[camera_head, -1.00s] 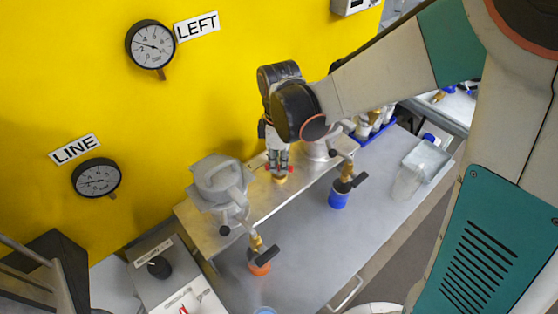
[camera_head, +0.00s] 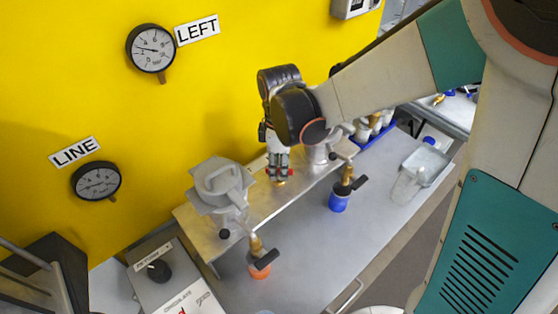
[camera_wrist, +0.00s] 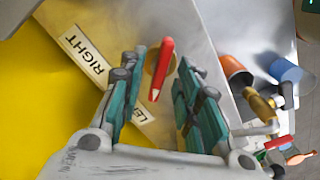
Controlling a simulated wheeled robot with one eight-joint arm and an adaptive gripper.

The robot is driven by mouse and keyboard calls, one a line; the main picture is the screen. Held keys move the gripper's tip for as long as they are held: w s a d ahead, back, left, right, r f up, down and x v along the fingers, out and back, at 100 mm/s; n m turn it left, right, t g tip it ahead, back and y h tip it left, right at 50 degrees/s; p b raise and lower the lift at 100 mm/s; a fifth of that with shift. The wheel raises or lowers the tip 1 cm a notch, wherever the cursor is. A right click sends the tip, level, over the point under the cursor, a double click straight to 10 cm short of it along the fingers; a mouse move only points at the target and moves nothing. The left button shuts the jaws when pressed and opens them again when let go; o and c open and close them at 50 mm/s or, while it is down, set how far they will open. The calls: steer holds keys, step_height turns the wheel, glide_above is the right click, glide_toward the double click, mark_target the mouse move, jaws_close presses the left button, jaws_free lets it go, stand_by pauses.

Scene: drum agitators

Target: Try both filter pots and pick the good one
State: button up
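The left filter pot (camera_head: 220,190) is grey, with a lid handle, on the metal shelf. The right filter pot (camera_head: 318,154) is mostly hidden behind my arm. My gripper (camera_head: 279,172) points down between the pots, over a small brass fitting (camera_head: 280,182). In the wrist view my gripper (camera_wrist: 160,85) has its teal fingers apart, on either side of a red lever (camera_wrist: 162,70); I see gaps to both. Labels RIGHT (camera_wrist: 85,57) and LEFT (camera_wrist: 145,115) are beside the lever. The LEFT gauge (camera_head: 150,48) and LINE gauge (camera_head: 97,180) have readable dials, but their values are unclear.
Below the pots are brass taps with black levers, over an orange cup (camera_head: 260,271) and a blue cup (camera_head: 339,201). A clear container (camera_head: 407,187) and a tray (camera_head: 427,160) stand at right. A control box with a black knob (camera_head: 158,270) is at lower left.

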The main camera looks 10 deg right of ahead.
mark_target(279, 168)
steer(key=shift+m, duration=0.3)
steer(key=m, duration=0.6)
steer(key=shift+p, duration=0.3)
steer(key=m+p, duration=0.1)
steer(key=m, duration=0.5)
step_height(279, 168, up, 14)
steer(key=m+p, duration=0.5)
steer(key=p, duration=0.4)
steer(key=shift+m, duration=0.3)
steer(key=shift+f, duration=0.1)
